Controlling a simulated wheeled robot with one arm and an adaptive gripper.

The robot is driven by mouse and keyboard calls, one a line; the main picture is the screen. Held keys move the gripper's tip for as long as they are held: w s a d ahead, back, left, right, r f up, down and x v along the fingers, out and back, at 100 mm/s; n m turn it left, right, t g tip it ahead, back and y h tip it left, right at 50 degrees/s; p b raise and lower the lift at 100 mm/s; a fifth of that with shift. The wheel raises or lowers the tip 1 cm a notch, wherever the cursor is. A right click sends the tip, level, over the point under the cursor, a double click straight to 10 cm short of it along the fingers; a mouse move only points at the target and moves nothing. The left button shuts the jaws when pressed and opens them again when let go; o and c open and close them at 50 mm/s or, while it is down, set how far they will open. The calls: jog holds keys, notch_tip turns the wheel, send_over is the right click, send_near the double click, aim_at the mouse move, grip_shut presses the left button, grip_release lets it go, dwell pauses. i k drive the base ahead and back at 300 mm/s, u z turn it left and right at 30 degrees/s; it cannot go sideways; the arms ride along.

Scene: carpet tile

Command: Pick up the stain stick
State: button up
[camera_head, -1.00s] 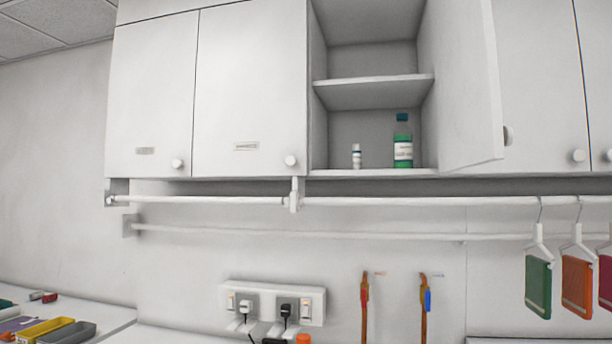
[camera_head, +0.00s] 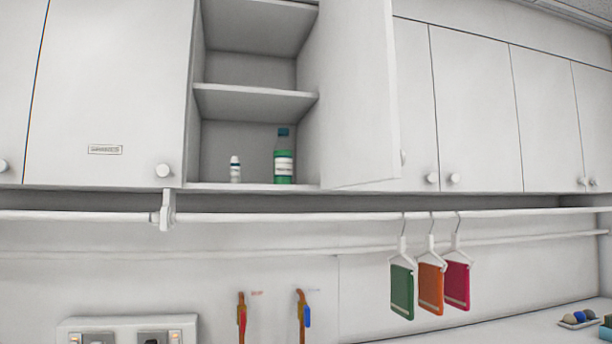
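No object is clearly marked as the stain stick. A small white tube or bottle with a dark band (camera_head: 235,169) stands upright on the bottom shelf of the open wall cupboard and may be it; its label is too small to read. To its right, apart from it, stands a taller green bottle with a white label and dark teal cap (camera_head: 284,157). My gripper is not in view.
The cupboard door (camera_head: 358,95) stands open on the right side. A white rail (camera_head: 300,217) runs below the cupboards, with green, orange and magenta cloths (camera_head: 430,288) on hangers. Two brush-like tools (camera_head: 304,315) hang on the wall. A socket panel (camera_head: 125,328) is at lower left.

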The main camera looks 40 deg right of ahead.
aim_at(235, 162)
jog(key=z, duration=0.75)
jog(key=k, duration=1.3)
jog(key=u, duration=0.6)
jog(key=i, duration=0.55)
jog(key=u, duration=0.8)
jog(key=i, duration=0.75)
jog(key=z, duration=0.5)
jog(key=i, duration=0.7)
jog(key=z, duration=0.9)
jog(key=i, duration=0.25)
